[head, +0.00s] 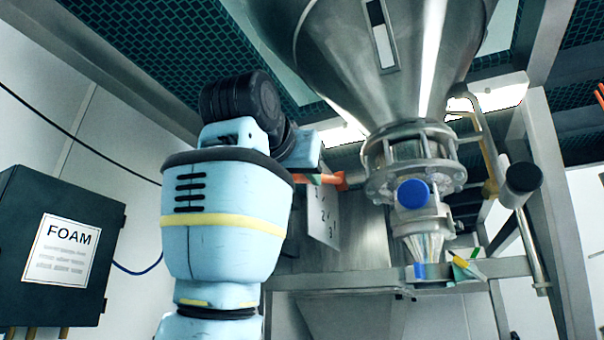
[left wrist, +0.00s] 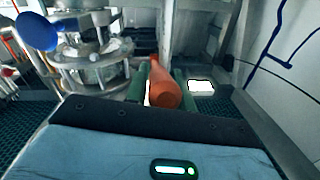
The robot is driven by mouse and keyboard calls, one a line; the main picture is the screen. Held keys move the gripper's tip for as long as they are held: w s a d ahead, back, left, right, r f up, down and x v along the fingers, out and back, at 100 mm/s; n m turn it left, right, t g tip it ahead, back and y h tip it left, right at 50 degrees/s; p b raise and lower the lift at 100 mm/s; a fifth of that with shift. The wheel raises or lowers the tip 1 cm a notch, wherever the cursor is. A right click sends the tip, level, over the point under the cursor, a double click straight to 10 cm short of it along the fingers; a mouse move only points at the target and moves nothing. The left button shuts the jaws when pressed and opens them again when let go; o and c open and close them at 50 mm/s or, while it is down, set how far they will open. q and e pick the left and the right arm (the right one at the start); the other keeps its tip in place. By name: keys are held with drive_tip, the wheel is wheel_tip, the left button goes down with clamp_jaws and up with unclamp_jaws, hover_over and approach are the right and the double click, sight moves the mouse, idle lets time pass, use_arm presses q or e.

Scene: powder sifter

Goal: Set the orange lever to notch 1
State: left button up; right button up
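The orange lever (head: 335,180) sticks out near the top edge of a pale notch plate (head: 320,218) in the head view. The plate carries small numbers; 2 and 3 lie below the lever. The exact notch is hard to read. My left gripper (head: 308,158) is at the lever's outer end, its fingers mostly hidden behind my own arm. In the left wrist view the lever (left wrist: 163,85) lies between the two green fingers of my left gripper (left wrist: 158,82), which are close together and appear to hold it. My right gripper is out of view.
A steel hopper (head: 385,60) narrows to a clamped flange (head: 415,165) with a blue round knob (head: 413,193), right of the lever. A dark box with a FOAM label (head: 62,252) hangs on the left wall. Steel frame posts (head: 560,190) stand at the right.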

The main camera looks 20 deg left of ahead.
use_arm(q)
clamp_jaws()
drive_tip(key=shift+w+f+t, duration=0.45)
drive_tip(key=shift+f, duration=0.4)
drive_tip(key=shift+w+f+t, duration=0.4)
drive_tip(key=shift+f+t, duration=0.1)
drive_tip(key=shift+f, duration=0.4)
drive_tip(key=shift+w+f+t, duration=0.45)
drive_tip(key=shift+f, duration=0.4)
drive_tip(key=o, duration=0.5)
unclamp_jaws()
drive_tip(key=shift+v, duration=3.95)
drive_tip(key=shift+d, duration=0.1)
